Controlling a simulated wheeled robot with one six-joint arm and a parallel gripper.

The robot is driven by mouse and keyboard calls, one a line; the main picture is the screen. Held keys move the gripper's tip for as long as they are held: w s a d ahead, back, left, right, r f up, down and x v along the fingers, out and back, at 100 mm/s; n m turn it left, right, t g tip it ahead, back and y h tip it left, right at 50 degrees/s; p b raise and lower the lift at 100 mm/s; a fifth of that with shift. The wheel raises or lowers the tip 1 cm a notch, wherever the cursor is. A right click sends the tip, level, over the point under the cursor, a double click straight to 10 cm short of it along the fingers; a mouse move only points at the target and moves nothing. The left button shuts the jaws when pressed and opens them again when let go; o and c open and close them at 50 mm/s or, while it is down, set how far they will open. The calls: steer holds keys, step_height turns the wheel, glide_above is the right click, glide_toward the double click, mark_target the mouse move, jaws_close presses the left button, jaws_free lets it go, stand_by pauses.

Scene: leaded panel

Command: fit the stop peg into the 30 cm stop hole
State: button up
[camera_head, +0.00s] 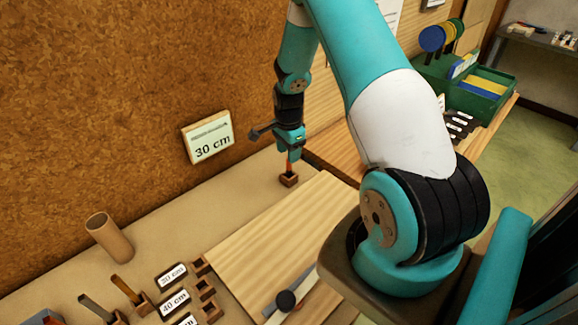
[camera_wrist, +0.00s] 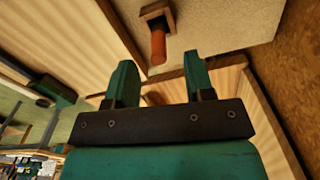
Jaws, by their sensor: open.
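An orange peg (camera_wrist: 158,46) stands in a small square wooden holder (camera_wrist: 158,14) in the wrist view. In the head view the peg (camera_head: 289,168) and its holder (camera_head: 288,181) are on the bench near the cork wall. My gripper (camera_wrist: 159,62) is open, with the peg's near end in line with the gap between its fingertips. In the head view my gripper (camera_head: 290,150) is right above the holder. Small wooden sockets (camera_head: 205,287) stand in a row beside labels at the lower left. One label (camera_head: 172,274) seems to read 30 cm, its first digit unclear; another reads 40 cm (camera_head: 174,301).
A sign on the wall reads 30 cm (camera_head: 209,137). A cardboard tube (camera_head: 109,237), a yellowish peg (camera_head: 125,289) and a grey peg (camera_head: 96,308) stand at left. A pale wooden board (camera_head: 265,240) lies mid-bench. A green bin (camera_head: 470,90) is at the back right.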

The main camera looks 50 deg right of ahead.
mark_target(289, 169)
steer(key=shift+f+p, duration=1.5)
steer(key=shift+f, duration=1.35)
steer(key=shift+c, duration=0.5)
jaws_close()
